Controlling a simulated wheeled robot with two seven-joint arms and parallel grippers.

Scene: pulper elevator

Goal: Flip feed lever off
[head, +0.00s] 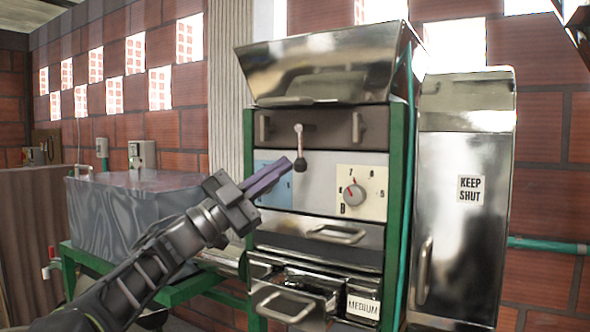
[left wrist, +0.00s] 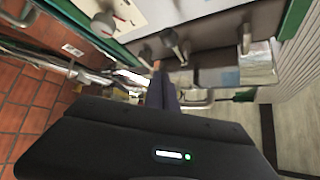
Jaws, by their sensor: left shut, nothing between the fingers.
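The feed lever (head: 299,145) is a thin metal rod with a pale knob at its top and a dark base, standing roughly upright on the front panel of the machine. My left gripper (head: 284,166) is shut and empty; its purple-grey fingers point at the panel just left of the lever's base. In the left wrist view, turned over, the lever (left wrist: 176,48) shows just beyond the fingers (left wrist: 157,76). I cannot tell whether they touch. My right gripper is not in view.
Below are a drawer handle (head: 338,235) and a tray labelled MEDIUM (head: 363,307). A steel cabinet marked KEEP SHUT (head: 470,189) stands right. A grey metal box (head: 130,210) stands left.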

